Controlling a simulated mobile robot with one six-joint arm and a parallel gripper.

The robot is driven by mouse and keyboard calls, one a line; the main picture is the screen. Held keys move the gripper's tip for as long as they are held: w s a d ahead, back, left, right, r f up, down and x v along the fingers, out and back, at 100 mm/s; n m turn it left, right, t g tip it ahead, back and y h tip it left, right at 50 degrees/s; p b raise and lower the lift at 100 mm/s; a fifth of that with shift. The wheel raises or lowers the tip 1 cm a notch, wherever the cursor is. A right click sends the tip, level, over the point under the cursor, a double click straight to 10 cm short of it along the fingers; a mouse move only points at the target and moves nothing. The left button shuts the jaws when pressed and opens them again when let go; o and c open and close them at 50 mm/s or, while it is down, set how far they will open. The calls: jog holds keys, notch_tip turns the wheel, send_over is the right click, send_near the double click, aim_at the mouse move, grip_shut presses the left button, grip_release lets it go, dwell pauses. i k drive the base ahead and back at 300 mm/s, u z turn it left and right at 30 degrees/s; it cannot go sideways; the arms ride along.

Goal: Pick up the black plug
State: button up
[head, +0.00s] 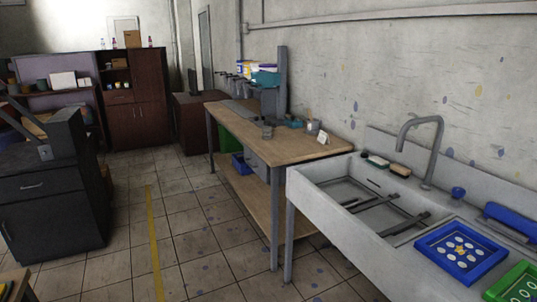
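I cannot make out the black plug with certainty in the head view. A small dark piece (372,182) lies in the grey sink (290,183), too small to identify. Dark bars lie across the basin, and parts of its floor are hidden by the front wall. My gripper is not in view.
A wooden workbench (235,125) with a grey column machine (282,85) joins the sink's far end. A blue framed screen (462,250) and a green one (522,285) sit on the sink's right side. A black drawer cabinet (50,205) stands at left. The tiled floor (195,225) between is clear.

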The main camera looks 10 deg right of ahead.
aim_at(364, 156)
jog(key=u, duration=0.5)
jog(key=i, duration=0.75)
jog(key=u, duration=0.6)
jog(key=i, duration=1.6)
jog(key=z, duration=0.35)
jog(key=i, duration=0.75)
jog(key=z, duration=0.9)
jog(key=i, duration=0.75)
jog(key=z, duration=0.35)
